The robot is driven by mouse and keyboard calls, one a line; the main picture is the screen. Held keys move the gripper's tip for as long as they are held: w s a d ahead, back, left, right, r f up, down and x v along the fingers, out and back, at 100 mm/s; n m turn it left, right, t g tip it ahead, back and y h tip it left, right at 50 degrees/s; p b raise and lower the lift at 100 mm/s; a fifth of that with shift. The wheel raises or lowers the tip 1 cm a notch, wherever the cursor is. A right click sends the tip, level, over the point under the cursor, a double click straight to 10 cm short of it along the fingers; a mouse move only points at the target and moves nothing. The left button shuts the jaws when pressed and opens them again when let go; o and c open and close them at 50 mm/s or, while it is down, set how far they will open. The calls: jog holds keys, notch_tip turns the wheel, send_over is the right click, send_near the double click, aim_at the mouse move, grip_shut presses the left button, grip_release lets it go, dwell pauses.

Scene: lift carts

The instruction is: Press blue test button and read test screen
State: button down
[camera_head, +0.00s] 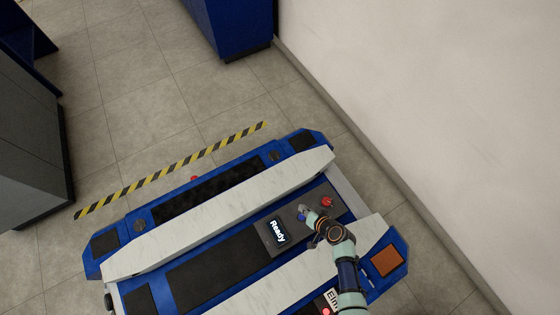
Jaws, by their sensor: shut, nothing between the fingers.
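The test screen (278,231) is a small dark panel with the white word "Ready", set on the dark middle deck of the blue and white lift cart (150,252). A small blue button (302,216) shows just right of the screen. My gripper (305,210) is shut and empty, right at the blue button. It partly covers that spot, so I cannot tell whether it touches the button. My arm comes in from the lower right.
A red knob (327,202) stands close to the right of my gripper. An orange panel (386,261) sits at the cart's right end. A white wall (430,110) rises at the right. Yellow-black tape (175,168) crosses the floor, and blue and grey cabinets stand beyond.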

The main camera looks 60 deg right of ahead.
aim_at(303, 218)
jog(key=f+b, duration=0.2)
jog(key=f, duration=0.1)
jog(key=f+b, duration=0.6)
jog(key=shift+s, duration=0.35)
jog(key=shift+f, duration=0.1)
dwell(1.2)
jog(key=shift+f+b, duration=0.35)
jog(key=shift+b, duration=0.25)
jog(key=shift+f+b, duration=0.35)
jog(key=shift+b, duration=0.05)
dwell(0.6)
jog(key=shift+r+p, duration=0.7)
jog(key=shift+r, duration=0.1)
jog(key=shift+r, duration=0.1)
